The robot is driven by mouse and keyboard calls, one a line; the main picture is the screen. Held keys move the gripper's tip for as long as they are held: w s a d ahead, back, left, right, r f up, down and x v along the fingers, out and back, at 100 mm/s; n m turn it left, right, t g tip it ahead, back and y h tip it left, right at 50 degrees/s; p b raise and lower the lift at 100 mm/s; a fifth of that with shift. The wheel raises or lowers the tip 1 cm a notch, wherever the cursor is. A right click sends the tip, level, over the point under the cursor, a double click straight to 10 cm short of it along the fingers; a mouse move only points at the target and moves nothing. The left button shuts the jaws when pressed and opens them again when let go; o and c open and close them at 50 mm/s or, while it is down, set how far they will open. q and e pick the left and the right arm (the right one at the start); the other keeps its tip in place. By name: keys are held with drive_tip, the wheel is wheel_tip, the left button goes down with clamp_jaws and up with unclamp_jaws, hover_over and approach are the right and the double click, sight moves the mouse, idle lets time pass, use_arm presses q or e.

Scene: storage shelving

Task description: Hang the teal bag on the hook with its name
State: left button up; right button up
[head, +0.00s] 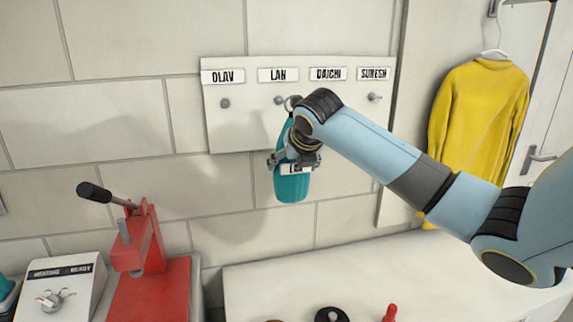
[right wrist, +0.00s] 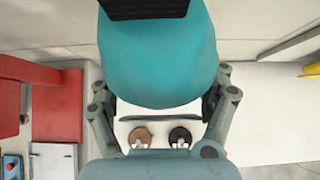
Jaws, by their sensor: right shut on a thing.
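The teal bag (head: 292,188) hangs upright in front of the wall, with a white name tag that seems to read LAN. My right gripper (head: 294,161) is shut on the bag, and the bag also fills the top of the right wrist view (right wrist: 158,60). A ring at the bag's top shows right beside the hook (head: 279,100) under the LAN label (head: 278,75). I cannot tell whether the ring is around the hook. The hook board (head: 238,135) also carries the labels OLAV, DAICHI and SURESH. My arm hides the hook under DAICHI. My left gripper is not in view.
A red press (head: 145,240) with a black-knobbed lever stands at lower left beside a white control box (head: 70,290). A white counter (head: 260,285) runs below the bag. A yellow jacket (head: 480,110) hangs at right.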

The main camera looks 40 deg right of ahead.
drive_tip(key=w, duration=0.3)
drive_tip(key=shift+d+f, duration=0.3)
drive_tip(key=shift+d, duration=0.05)
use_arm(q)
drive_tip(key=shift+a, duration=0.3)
use_arm(e)
drive_tip(key=w+d, duration=0.1)
drive_tip(key=w, duration=0.1)
drive_tip(key=w+d, duration=0.1)
drive_tip(key=d, duration=0.1)
drive_tip(key=shift+w, duration=0.35)
drive_tip(key=shift+r, duration=0.1)
